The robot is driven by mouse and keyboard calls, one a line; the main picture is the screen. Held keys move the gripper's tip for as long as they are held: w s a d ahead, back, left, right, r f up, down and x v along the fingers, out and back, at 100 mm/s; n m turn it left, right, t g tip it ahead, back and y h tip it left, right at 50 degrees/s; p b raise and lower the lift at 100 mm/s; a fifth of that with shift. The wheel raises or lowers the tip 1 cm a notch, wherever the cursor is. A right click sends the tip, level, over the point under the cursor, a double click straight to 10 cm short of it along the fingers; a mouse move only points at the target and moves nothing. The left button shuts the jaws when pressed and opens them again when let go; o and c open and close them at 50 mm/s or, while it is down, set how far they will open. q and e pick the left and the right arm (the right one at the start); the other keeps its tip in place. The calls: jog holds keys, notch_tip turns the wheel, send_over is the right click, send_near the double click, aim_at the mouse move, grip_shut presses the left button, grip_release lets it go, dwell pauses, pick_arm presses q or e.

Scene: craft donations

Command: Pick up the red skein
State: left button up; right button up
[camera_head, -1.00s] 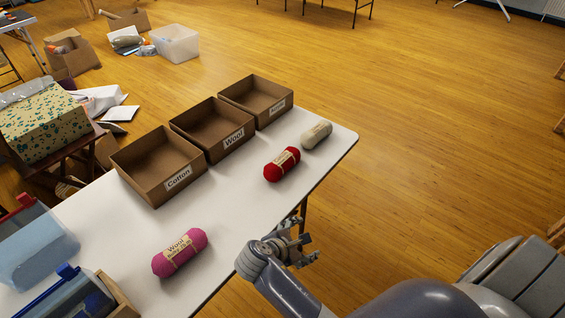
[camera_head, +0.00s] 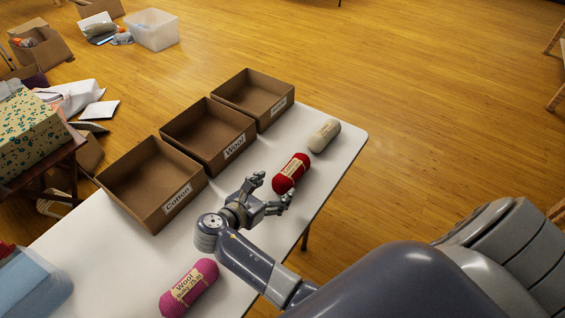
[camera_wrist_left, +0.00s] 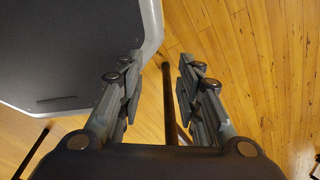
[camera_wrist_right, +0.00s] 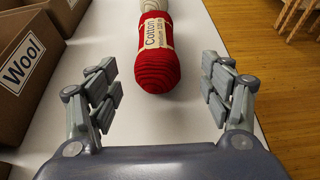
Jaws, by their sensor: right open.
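The red skein (camera_head: 290,173) lies on the white table near its right edge, with a pale paper label. In the right wrist view the red skein (camera_wrist_right: 155,62) lies ahead, between the lines of the fingers, and its label reads "Cotton". My right gripper (camera_head: 272,193) is open and empty over the table, just short of the skein's near end. It also shows open in the right wrist view (camera_wrist_right: 160,98). My left gripper (camera_wrist_left: 158,82) is open and empty in the left wrist view, above the wooden floor; it is not in the head view.
A beige skein (camera_head: 324,136) lies just beyond the red one. A pink skein (camera_head: 189,287) labelled Wool lies at the near side. Open cardboard boxes labelled Cotton (camera_head: 177,203), Wool (camera_head: 234,148) and a third (camera_head: 279,107) line the table's (camera_head: 90,250) left side.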

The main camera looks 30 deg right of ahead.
aim_at(290, 173)
jog(key=shift+w+r, duration=0.1)
jog(key=shift+w, duration=0.25)
jog(key=shift+w+d, duration=0.1)
jog(key=shift+d, duration=0.2)
jog(key=x, duration=0.4)
jog(key=shift+d, duration=0.35)
jog(key=x, duration=0.4)
jog(key=shift+d+r+p, duration=0.15)
jog(key=shift+d+p, duration=0.05)
jog(key=shift+p, duration=0.1)
jog(key=shift+w+d+f, duration=0.25)
jog(key=shift+d, duration=0.2)
pick_arm(q)
jog(key=shift+s+r, duration=0.25)
jog(key=shift+r, duration=0.05)
pick_arm(e)
jog(key=c, duration=1.2)
